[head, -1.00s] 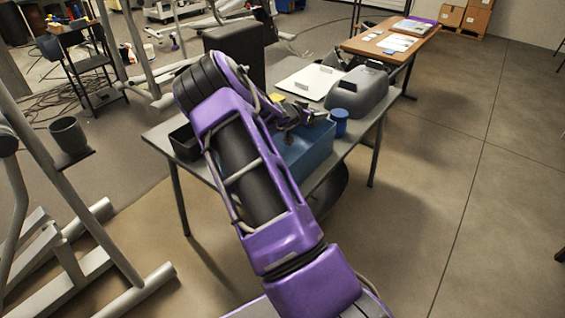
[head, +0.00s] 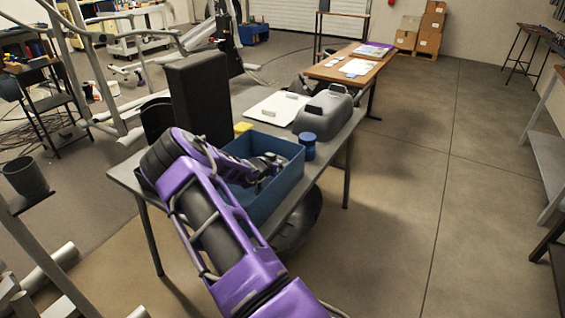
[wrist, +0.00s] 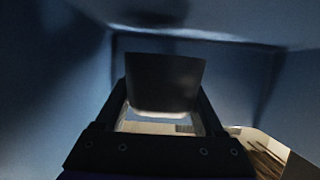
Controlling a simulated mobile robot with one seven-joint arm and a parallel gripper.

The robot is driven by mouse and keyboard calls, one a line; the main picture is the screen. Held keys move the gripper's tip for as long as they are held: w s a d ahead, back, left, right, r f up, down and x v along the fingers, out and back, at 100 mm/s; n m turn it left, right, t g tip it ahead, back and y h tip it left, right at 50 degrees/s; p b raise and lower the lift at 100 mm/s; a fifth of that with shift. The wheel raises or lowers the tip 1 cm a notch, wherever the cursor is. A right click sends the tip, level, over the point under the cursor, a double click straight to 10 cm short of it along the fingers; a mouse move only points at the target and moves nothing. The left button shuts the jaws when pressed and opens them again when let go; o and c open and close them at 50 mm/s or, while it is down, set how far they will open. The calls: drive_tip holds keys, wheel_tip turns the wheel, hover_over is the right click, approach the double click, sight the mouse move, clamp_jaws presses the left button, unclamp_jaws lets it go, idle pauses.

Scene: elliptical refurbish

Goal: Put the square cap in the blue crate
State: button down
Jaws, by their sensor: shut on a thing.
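The blue crate (head: 286,182) stands open-topped on the grey table, partly hidden by my purple arm. My gripper (head: 269,169) is at the crate's opening, low between its walls. In the wrist view, blue crate walls surround the gripper. A dark, flat, square-looking piece (wrist: 165,80), which I take to be the square cap, sits between the fingers, and the gripper is shut on it. The cap cannot be made out in the head view. Whether it touches the crate floor or a wall, I cannot tell.
A blue round container (head: 308,146) stands close to the crate's right side. A grey domed case (head: 324,115), a white board (head: 277,108) and a yellow item (head: 243,127) lie behind it. A tall black box (head: 199,100) rises at the left.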

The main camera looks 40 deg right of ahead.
drive_tip(key=shift+f+b, duration=0.5)
drive_tip(key=shift+f, duration=0.15)
unclamp_jaws()
drive_tip(key=shift+r, duration=0.1)
drive_tip(key=shift+r+p, duration=0.3)
drive_tip(key=shift+p, duration=0.05)
drive_tip(key=p+v, duration=0.1)
drive_tip(key=v, duration=1.1)
drive_tip(key=shift+r+p, duration=0.3)
drive_tip(key=shift+p, duration=0.1)
